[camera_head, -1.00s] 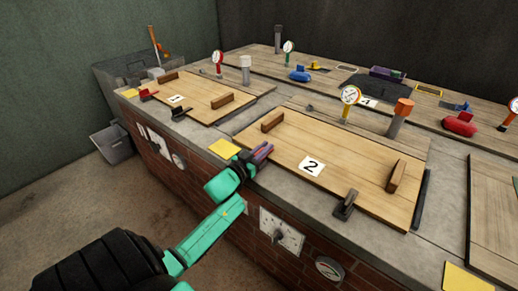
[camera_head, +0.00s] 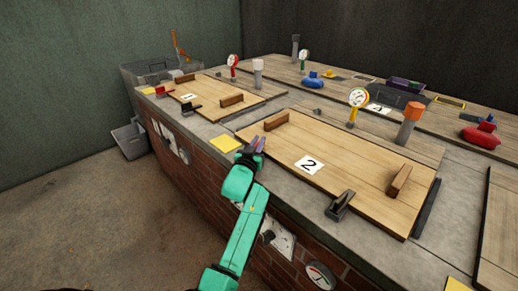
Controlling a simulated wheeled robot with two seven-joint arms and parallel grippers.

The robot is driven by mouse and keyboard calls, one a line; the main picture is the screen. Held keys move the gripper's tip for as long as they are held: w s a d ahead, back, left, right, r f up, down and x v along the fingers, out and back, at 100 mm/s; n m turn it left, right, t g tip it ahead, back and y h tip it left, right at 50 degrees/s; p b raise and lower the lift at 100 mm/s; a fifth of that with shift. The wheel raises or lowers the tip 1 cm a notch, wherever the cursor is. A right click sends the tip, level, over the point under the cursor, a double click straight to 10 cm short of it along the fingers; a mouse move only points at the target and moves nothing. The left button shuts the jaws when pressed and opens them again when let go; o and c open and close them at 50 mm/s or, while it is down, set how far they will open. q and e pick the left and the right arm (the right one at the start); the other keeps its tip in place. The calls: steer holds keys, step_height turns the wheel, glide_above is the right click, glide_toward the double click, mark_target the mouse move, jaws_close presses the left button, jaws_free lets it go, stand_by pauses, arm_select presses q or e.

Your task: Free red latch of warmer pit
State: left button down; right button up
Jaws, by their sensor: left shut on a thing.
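My left gripper (camera_head: 257,144) is at the front left edge of the wooden lid marked 2 (camera_head: 340,165), beside its left wooden handle. It is shut on a small reddish part there, which seems to be the red latch; the fingers hide most of it. A dark latch (camera_head: 340,205) stands at the front right of the same lid. On the farther lid (camera_head: 212,92), a red latch (camera_head: 160,91) sits at the left end and a dark latch (camera_head: 191,107) at the front edge. My right gripper is not in view.
A yellow pad (camera_head: 225,143) lies on the counter left of my gripper. Gauges on posts (camera_head: 357,98) and an orange-topped post (camera_head: 411,113) stand behind the lid.

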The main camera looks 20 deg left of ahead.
arm_select(q)
steer(key=shift+f, duration=0.15)
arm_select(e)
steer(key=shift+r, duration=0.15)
arm_select(q)
steer(key=c, duration=0.9)
jaws_free()
steer(key=shift+s, duration=0.1)
steer(key=shift+s, duration=0.25)
steer(key=s+p, duration=0.1)
steer(key=s, duration=0.3)
steer(key=s+d, duration=0.1)
steer(key=s, duration=0.4)
steer(key=s+d+p, duration=0.1)
steer(key=s, duration=0.3)
steer(key=shift+s+d+p, duration=0.15)
steer(key=shift+s+p, duration=0.2)
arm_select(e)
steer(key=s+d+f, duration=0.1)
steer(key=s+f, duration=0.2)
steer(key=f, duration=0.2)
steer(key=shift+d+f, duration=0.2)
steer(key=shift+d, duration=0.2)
